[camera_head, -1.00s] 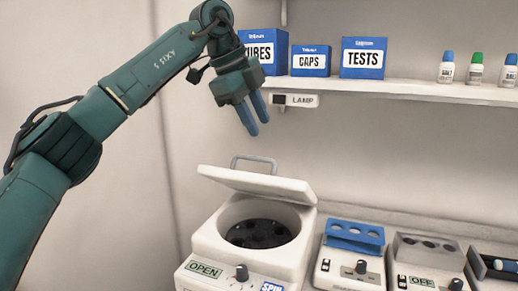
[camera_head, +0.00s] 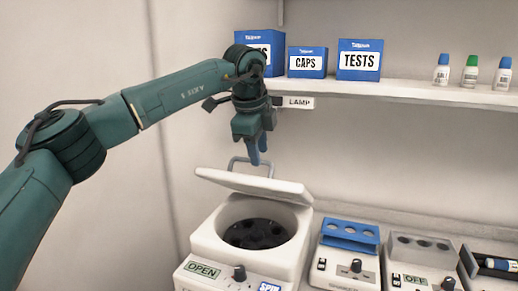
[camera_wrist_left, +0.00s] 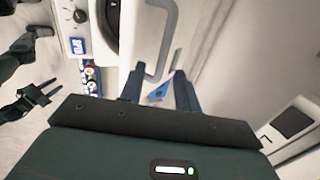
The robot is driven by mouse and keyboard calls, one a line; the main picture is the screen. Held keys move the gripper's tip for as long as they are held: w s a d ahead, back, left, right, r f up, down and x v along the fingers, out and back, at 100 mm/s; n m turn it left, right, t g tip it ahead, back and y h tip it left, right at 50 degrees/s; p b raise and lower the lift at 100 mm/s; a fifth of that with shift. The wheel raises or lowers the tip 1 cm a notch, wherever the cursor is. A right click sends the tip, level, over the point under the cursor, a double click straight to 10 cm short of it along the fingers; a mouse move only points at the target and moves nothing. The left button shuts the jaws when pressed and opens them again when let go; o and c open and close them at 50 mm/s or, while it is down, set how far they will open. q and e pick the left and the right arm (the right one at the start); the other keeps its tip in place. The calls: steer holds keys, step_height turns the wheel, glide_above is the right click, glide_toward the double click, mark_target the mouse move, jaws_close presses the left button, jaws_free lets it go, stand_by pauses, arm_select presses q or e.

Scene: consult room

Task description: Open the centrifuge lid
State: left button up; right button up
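The white centrifuge (camera_head: 212,250) stands on the counter with OPEN and SPIN labels on its front. Its lid (camera_head: 255,184) is raised and tilted over the bowl (camera_head: 256,233), whose dark rotor shows. A grey handle (camera_head: 238,163) stands up from the lid; it also shows in the left wrist view (camera_wrist_left: 166,45). My left gripper (camera_head: 259,158) is just above the handle, fingers pointing down. In the left wrist view its fingers (camera_wrist_left: 158,86) are apart and empty, with the handle's end near the gap; I cannot tell whether they touch. My right gripper (camera_wrist_left: 46,91) shows small at the left, its fingers apart.
Right of the centrifuge stand a blue-topped device (camera_head: 346,255), a grey-topped device (camera_head: 420,258) and a dark rack (camera_head: 488,262). A shelf (camera_head: 420,90) above holds blue boxes (camera_head: 358,60) and small bottles (camera_head: 471,72). A LAMP label (camera_head: 299,102) hangs close to my left wrist.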

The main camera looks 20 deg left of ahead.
arm_select(q)
steer(key=shift+w+f, duration=0.2)
steer(key=shift+f, duration=0.45)
steer(key=shift+c, duration=0.5)
jaws_close()
